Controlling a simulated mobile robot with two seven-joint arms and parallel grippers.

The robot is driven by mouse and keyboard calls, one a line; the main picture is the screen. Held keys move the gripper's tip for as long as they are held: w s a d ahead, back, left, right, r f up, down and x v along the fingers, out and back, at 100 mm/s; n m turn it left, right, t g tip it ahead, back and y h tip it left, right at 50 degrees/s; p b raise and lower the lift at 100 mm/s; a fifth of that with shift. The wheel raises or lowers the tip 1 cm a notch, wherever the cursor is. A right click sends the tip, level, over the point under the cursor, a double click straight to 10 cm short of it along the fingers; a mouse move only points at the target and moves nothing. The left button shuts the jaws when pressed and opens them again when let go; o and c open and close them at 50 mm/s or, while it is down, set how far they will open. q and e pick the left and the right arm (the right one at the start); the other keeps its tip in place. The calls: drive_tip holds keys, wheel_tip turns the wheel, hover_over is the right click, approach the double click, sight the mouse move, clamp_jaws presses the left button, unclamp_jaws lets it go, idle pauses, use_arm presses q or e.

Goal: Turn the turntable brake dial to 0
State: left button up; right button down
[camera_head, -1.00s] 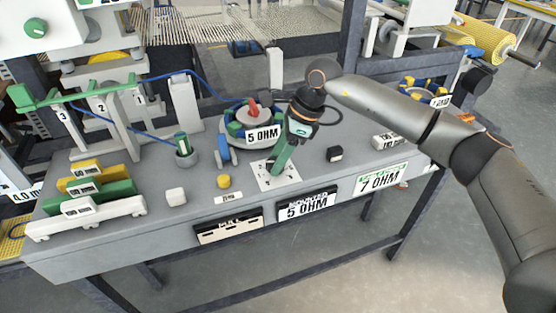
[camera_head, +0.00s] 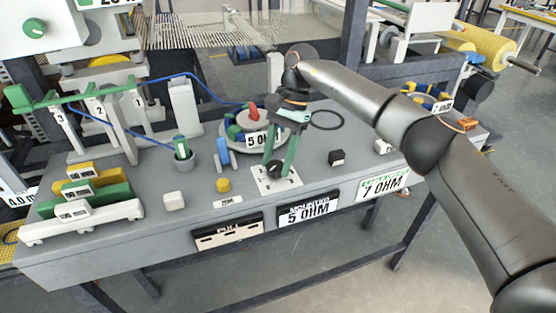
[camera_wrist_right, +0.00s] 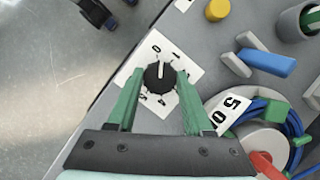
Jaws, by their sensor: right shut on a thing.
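The brake dial (camera_wrist_right: 159,76) is a black knob with a white pointer line on a white numbered plate (camera_wrist_right: 190,72). The plate also shows in the head view (camera_head: 266,184), at the front of the grey bench. My right gripper (camera_head: 273,175) points down at the dial. In the right wrist view its two green fingers (camera_wrist_right: 159,74) are shut on the dial, one on each side. The pointer line points toward the top of the picture, near the 0 mark. My left gripper is not in view.
A turntable (camera_head: 246,128) with a red knob and blue cable stands behind the dial. Label plates (camera_head: 308,207) hang on the front edge.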

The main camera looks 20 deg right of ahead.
drive_tip(key=shift+n+h, duration=0.3)
drive_tip(key=shift+n, duration=0.5)
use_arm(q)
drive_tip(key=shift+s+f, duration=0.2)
use_arm(e)
drive_tip(key=shift+n, duration=0.3)
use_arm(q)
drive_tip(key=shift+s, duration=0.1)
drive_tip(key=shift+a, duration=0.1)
use_arm(e)
drive_tip(key=c, duration=0.7)
unclamp_jaws()
drive_tip(key=o, duration=0.4)
drive_tip(key=shift+g, duration=0.3)
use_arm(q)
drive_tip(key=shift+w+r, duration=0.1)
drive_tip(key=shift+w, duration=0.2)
